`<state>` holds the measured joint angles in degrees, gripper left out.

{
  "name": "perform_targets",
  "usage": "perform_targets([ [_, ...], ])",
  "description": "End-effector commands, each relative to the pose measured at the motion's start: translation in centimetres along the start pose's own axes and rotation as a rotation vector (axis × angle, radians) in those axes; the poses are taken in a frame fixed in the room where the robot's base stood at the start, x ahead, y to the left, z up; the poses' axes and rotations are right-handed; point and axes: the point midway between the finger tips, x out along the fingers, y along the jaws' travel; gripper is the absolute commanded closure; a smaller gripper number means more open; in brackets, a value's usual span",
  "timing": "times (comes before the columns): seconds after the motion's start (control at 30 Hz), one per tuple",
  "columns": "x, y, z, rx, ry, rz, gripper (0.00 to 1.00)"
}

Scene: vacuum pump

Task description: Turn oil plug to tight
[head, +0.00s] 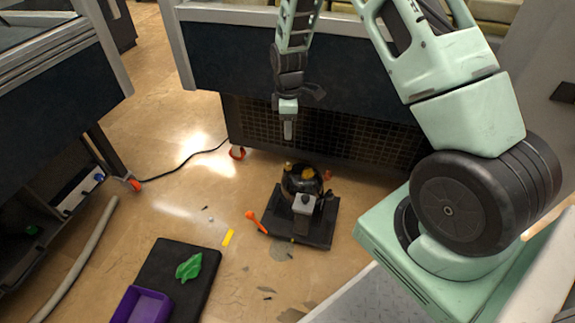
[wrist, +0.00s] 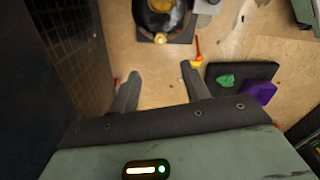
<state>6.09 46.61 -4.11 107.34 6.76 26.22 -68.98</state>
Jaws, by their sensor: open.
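A dark vacuum pump (head: 318,190) stands on a black base plate (head: 322,237) on the floor, with a grey box (head: 304,203) at its front. It has a yellow part on top (head: 308,173) and a small yellow plug-like piece (head: 288,166) at its back left edge. In the wrist view the pump (wrist: 150,22) is at the top, with the small yellow piece (wrist: 160,38) at its near rim. I cannot tell for sure which is the oil plug, nor how tight it is. My gripper (head: 288,130) hangs above and behind the pump, open and empty; its spread fingers (wrist: 160,70) touch nothing.
An orange tool (head: 256,222) and a yellow strip (head: 228,238) lie left of the pump. A black mat (head: 205,255) holds a green item (head: 189,266) and a purple bin (head: 143,305). A dark bench with mesh (head: 330,125) stands close behind. A grey hose (head: 80,260) lies left.

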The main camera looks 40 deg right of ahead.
Motion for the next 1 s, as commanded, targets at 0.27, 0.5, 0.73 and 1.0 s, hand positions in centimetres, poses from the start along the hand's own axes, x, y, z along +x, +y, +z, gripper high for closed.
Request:
perform_targets([
  [0.27,6.4,-0.1,0.0,0.001,-0.002,-0.002,0.54],
  [0.5,11.3,-0.1,0.0,0.002,-0.002,-0.003,0.54],
  [0.73,14.5,-0.1,0.0,0.001,-0.001,-0.002,0.54],
  [1.0,15.4,-0.1,0.0,0.001,0.000,-0.001,0.54],
])
